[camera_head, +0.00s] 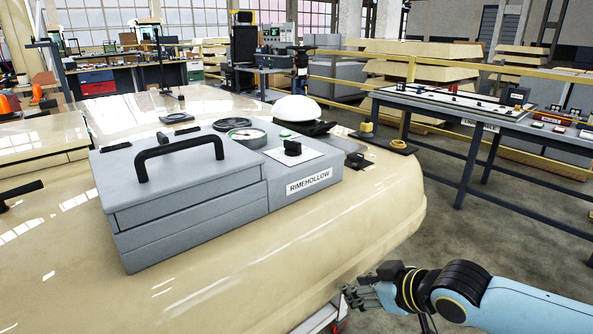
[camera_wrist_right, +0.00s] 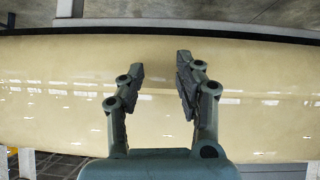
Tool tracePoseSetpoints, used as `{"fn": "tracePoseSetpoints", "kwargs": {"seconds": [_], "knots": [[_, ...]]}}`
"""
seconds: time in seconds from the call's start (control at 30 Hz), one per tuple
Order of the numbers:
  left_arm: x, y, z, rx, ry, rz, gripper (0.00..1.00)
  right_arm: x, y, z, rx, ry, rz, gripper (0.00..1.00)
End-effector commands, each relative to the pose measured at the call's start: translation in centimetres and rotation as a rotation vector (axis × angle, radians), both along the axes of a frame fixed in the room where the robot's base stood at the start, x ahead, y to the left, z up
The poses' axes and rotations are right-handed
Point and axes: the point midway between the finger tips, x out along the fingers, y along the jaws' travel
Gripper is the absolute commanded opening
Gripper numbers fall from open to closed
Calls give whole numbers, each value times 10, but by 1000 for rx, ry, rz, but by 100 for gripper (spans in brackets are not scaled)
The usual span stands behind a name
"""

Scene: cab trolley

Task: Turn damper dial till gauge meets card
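The damper dial is a black knob (camera_head: 292,148) on a white square plate, on the right part of a grey box (camera_head: 180,205) labelled RIMEHOLLOW. A round gauge (camera_head: 246,136) with a pale face and dark rim lies behind and left of the knob. Its needle and the card are too small to tell. My right gripper (camera_head: 352,293) is low at the front right of the cream surface, well apart from the box. In the right wrist view its two fingers (camera_wrist_right: 160,78) are spread and empty, above the cream surface.
A black handle (camera_head: 180,150) arches over the box lid. A white dome (camera_head: 296,108) and a yellow knob (camera_head: 366,129) stand behind the box. A workbench (camera_head: 470,118) and yellow rails are at the right. The cream surface (camera_head: 270,270) in front is clear.

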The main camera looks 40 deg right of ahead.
Motion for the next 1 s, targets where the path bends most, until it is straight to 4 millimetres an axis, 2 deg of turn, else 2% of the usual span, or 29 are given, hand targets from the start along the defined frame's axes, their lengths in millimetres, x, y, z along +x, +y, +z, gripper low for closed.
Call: {"fn": "tracePoseSetpoints", "kwargs": {"seconds": [0.03,0.13,0.2,0.5,0.6,0.67,0.83,1.0], "knots": [[0,0,2,0,-1,0,35,8,9,28,8,-39,29,35],[1,0,5,0,-1,0,35,23,27,82,35,-128,90,35],[1,0,6,0,-1,0,35,39,30,120,61,-231,136,35],[1,0,6,0,-1,0,35,82,-6,210,163,-577,202,35],[1,0,6,0,-1,0,35,87,-15,230,184,-647,213,35],[1,0,5,0,-1,0,35,89,-17,236,190,-668,215,35],[-1,0,-11,0,2,0,35,102,-14,234,195,-680,217,35],[-6,0,-41,0,10,0,35,124,-8,231,193,-680,216,35]]}}
